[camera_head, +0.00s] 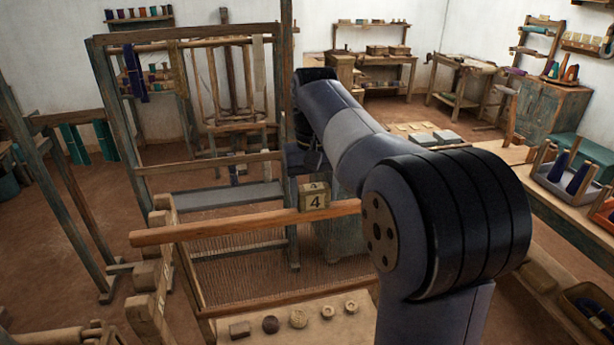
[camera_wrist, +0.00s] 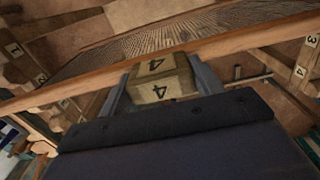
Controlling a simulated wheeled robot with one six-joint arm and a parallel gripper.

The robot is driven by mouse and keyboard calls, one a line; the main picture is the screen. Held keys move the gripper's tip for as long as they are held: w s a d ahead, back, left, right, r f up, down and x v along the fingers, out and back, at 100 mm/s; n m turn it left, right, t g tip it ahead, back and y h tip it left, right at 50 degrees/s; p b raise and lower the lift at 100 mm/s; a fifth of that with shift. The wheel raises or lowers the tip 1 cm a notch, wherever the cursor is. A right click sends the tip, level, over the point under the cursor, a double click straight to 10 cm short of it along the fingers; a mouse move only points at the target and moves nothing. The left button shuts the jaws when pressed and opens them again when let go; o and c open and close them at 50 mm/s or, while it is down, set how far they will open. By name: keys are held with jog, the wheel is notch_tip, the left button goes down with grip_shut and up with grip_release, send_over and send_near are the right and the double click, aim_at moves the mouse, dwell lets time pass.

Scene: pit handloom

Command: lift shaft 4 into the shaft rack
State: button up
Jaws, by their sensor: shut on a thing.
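Shaft 4 (camera_head: 230,224) is a long orange-brown wooden bar, held crosswise in the head view above the threads. Its pale block (camera_head: 314,197) is marked 4 and also shows in the wrist view (camera_wrist: 160,90). My gripper (camera_wrist: 160,78) is shut on this block, one finger on each side. In the head view the fingers are mostly hidden. A notched wooden upright (camera_head: 150,290), apparently part of the shaft rack, stands near the bar's left end. The bar's right end is hidden behind my arm.
Stretched threads (camera_head: 240,262) lie below the bar. A bench (camera_head: 270,330) with several small round pieces is in front. The loom frame (camera_head: 105,110) stands behind at left. A long table (camera_head: 570,205) with trays runs along the right.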

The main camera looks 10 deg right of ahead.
aim_at(313, 219)
jog(key=shift+w+f, duration=0.1)
jog(key=shift+w, duration=0.1)
jog(key=shift+s+f, duration=0.15)
jog(key=shift+f, duration=0.3)
jog(key=shift+f+b, duration=0.55)
jog(key=shift+f, duration=1.65)
jog(key=o, duration=1.7)
notch_tip(313, 219, up, 11)
jog(key=shift+f, duration=0.1)
